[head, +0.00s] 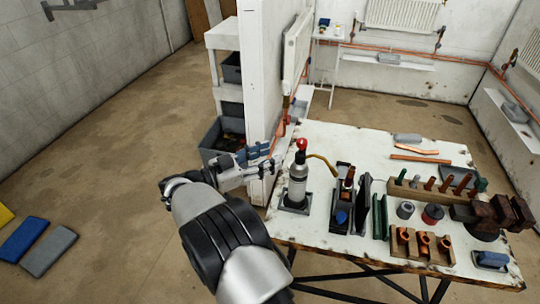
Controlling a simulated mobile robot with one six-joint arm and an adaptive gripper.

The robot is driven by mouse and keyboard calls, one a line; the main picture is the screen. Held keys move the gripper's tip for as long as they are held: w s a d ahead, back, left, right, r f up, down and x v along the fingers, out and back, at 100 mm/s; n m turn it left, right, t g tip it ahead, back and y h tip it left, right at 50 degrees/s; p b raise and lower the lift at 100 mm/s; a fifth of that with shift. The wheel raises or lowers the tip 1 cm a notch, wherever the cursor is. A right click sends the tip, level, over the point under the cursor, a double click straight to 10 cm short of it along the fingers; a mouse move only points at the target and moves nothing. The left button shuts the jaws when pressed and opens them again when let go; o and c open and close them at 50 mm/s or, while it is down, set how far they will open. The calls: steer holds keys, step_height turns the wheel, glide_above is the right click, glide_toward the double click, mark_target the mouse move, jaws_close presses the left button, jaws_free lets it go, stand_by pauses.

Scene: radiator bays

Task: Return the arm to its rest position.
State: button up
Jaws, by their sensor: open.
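My arm reaches up from the bottom middle of the head view. My gripper (264,158) is at its far end, pointing right, left of the workbench (330,150) and in front of the white partition end. It is open, and I see nothing between its fingers. A bottle with a red top (298,175) stands on the bench's left side, just right of the gripper and apart from it in the picture.
Wooden racks (422,252) and tools crowd the bench's right half. Shelving with a grey crate (213,140) stands behind the gripper. A radiator (297,45) hangs on the partition. Blue (24,238) and grey (48,250) pads lie at left; the floor between is clear.

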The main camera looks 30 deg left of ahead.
steer(key=shift+w+r, duration=0.1)
steer(key=w+d+r+n+t+y, duration=0.1)
steer(key=w+d+r+y, duration=0.1)
steer(key=w+r+y, duration=0.4)
steer(key=w+d+r+n+t+y, duration=0.1)
steer(key=w+d+r, duration=0.1)
steer(key=w+r, duration=0.7)
steer(key=s+d+r+n+g+y, duration=0.15)
steer(key=d+r+n+y, duration=0.25)
steer(key=d+r+y, duration=0.5)
steer(key=s+d+f+g+h, duration=0.2)
steer(key=s+d+f, duration=0.3)
steer(key=s+d, duration=0.5)
steer(key=s+d+f+g+h, duration=0.2)
steer(key=s+d+f+g, duration=0.3)
steer(key=s+d, duration=0.5)
steer(key=s+d+f+g+h, duration=0.2)
steer(key=s+d, duration=0.8)
steer(key=s, duration=1)
step_height(320, 180, down, 3)
steer(key=shift+d+g, duration=0.3)
steer(key=shift+g, duration=0.75)
